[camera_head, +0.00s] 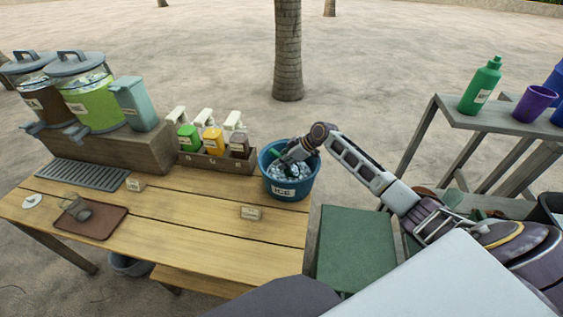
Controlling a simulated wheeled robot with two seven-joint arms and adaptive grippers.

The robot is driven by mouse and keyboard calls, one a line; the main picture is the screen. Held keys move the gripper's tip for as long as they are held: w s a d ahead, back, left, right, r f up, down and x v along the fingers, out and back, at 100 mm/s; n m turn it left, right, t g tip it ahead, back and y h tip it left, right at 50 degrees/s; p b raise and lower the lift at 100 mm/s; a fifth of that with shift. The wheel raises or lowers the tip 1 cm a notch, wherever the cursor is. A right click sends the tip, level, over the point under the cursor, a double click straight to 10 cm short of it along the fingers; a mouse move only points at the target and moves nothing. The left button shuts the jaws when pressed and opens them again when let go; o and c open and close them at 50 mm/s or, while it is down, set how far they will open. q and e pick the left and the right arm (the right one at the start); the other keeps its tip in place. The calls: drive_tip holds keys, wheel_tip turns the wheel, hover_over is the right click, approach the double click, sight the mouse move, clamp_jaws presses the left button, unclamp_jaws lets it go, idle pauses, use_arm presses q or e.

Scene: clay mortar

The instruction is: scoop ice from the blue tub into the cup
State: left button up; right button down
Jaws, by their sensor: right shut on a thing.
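The blue tub (289,191) labelled ICE stands at the right end of the wooden table and holds pale ice (284,171). My right gripper (284,158) reaches down into the tub from the upper right. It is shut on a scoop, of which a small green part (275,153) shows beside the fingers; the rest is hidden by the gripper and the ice. A clear cup (72,203) is on the brown tray (101,226) at the table's left. I cannot tell whether it stands or lies. My left gripper is not in view.
Two drink dispensers (95,105) stand at the back left. A wooden rack (217,161) with several pump bottles is left of the tub. Small label blocks (251,213) sit on the table. A shelf (492,118) with a green bottle and purple cup is at right. The table's middle is mostly clear.

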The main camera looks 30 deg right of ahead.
sight(280, 155)
drive_tip(key=shift+r+p, duration=0.85)
drive_tip(key=shift+r, duration=0.45)
drive_tip(key=shift+r+p, duration=0.45)
drive_tip(key=shift+r, duration=0.1)
drive_tip(key=shift+r+p, duration=1)
drive_tip(key=shift+r, duration=0.4)
drive_tip(key=shift+r+p, duration=1.1)
drive_tip(key=shift+r, duration=0.25)
drive_tip(key=shift+w+a+r+g+h+p, duration=0.3)
drive_tip(key=shift+r+g+h+p, duration=0.15)
drive_tip(key=shift+p, duration=0.65)
drive_tip(key=shift+w+a+r+g+h+p, duration=0.15)
drive_tip(key=shift+a+r+g+h+p, duration=0.2)
drive_tip(key=shift+p, duration=0.7)
drive_tip(key=shift+w+a+r+g+h, duration=0.3)
drive_tip(key=shift+r+g+h, duration=0.25)
drive_tip(key=shift+h, duration=0.25)
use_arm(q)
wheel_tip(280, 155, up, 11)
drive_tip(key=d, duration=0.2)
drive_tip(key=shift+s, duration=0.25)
use_arm(e)
drive_tip(key=shift+w+a+r+g+h, duration=0.25)
drive_tip(key=shift+r+g+h, duration=0.25)
drive_tip(key=shift+g+h, duration=0.05)
drive_tip(key=shift+w+a+r+g+h, duration=0.25)
drive_tip(key=shift+r+g+h, duration=0.25)
drive_tip(key=shift+h, duration=0.05)
